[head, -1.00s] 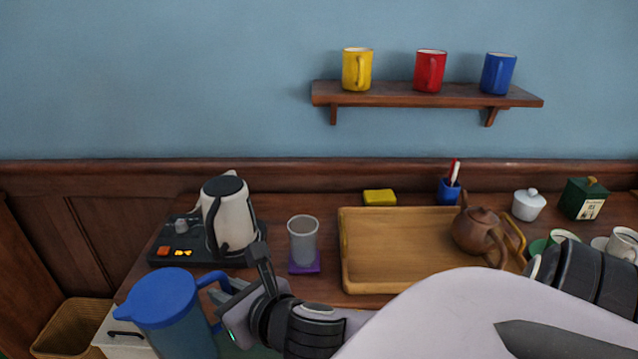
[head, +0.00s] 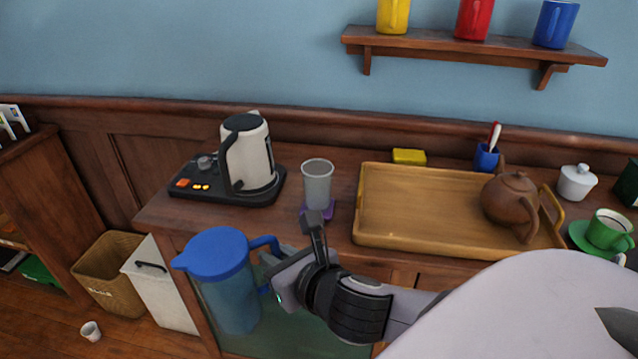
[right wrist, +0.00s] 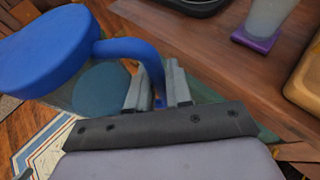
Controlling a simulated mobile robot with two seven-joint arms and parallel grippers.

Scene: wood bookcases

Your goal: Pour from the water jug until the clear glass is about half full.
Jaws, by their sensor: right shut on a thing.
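The water jug (head: 228,290) has a blue lid and a see-through blue body. It is upright, in front of the counter's front edge at the left. My right gripper (head: 278,262) is shut on the jug's blue handle; the right wrist view also shows the gripper (right wrist: 158,90) around the handle (right wrist: 135,50). The clear glass (head: 317,184) stands upright on a purple coaster (head: 325,212) on the counter, behind and right of the jug. The glass also shows partly in the right wrist view (right wrist: 268,16). I cannot make out any water in it. My left gripper is not in view.
A kettle (head: 249,155) on a black base (head: 205,190) stands left of the glass. A wooden tray (head: 400,240) with a brown teapot (head: 510,200) lies to the right. A wicker basket (head: 110,285) and a small cup (head: 91,331) are on the floor at left.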

